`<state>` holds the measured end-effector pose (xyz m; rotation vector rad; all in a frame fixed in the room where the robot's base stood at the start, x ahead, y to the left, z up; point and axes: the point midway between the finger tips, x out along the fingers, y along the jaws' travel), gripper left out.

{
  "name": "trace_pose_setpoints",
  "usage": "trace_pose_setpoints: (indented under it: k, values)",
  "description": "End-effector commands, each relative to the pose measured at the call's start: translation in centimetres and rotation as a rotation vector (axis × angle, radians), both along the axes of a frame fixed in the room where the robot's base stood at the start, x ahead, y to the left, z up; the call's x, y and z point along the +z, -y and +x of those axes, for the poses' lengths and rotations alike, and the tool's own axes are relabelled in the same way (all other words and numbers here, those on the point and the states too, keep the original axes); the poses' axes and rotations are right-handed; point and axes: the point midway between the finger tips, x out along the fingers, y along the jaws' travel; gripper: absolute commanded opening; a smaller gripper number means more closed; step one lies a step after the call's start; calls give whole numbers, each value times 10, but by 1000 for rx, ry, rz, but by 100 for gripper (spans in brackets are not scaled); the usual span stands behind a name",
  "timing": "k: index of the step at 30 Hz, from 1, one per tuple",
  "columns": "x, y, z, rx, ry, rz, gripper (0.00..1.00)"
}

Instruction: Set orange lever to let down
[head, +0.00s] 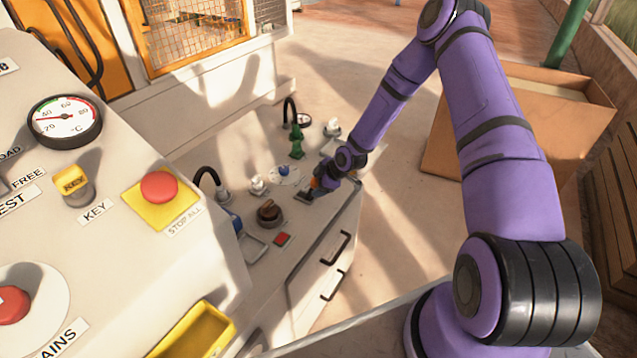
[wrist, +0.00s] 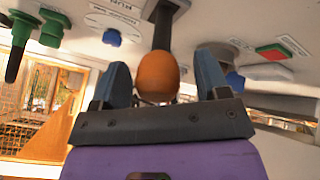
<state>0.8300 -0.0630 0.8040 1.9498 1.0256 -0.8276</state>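The orange lever's rounded knob (wrist: 158,75) shows in the wrist view on a dark stem that runs up to the panel. My gripper (wrist: 163,82) is open, with one blue-grey finger on each side of the knob and a visible gap on both sides. In the head view, my gripper (head: 308,195) is low over the near right end of the low console, with a small bit of orange (head: 315,183) beside it. The lever's base and its marked positions are mostly hidden there by my gripper.
A green lever (head: 297,143), a blue-pointer dial (head: 284,170), a dark knob (head: 269,212) and a red button (head: 282,239) share the console. A taller panel with a red stop button (head: 159,186) stands left. A cardboard box (head: 432,150) stands on the floor right.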

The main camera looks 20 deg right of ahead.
Motion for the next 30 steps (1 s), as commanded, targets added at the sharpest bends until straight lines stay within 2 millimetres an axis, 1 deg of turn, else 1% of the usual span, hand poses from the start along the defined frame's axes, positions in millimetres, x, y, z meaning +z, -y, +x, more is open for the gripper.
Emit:
trace_pose_setpoints:
  k: [4, 7, 11, 15, 21, 25, 30]
  values:
    - [2, 0, 0, 0, 2, 0, 68]
    - [7, 3, -2, -1, 3, 0, 68]
    - [22, 10, -11, -1, 4, 0, 68]
    - [44, 21, -24, -2, 3, -1, 68]
    - [71, 33, -40, -1, 1, -1, 68]
    - [82, 38, -46, -1, 2, 0, 68]
    - [87, 40, -50, 0, 0, 0, 68]
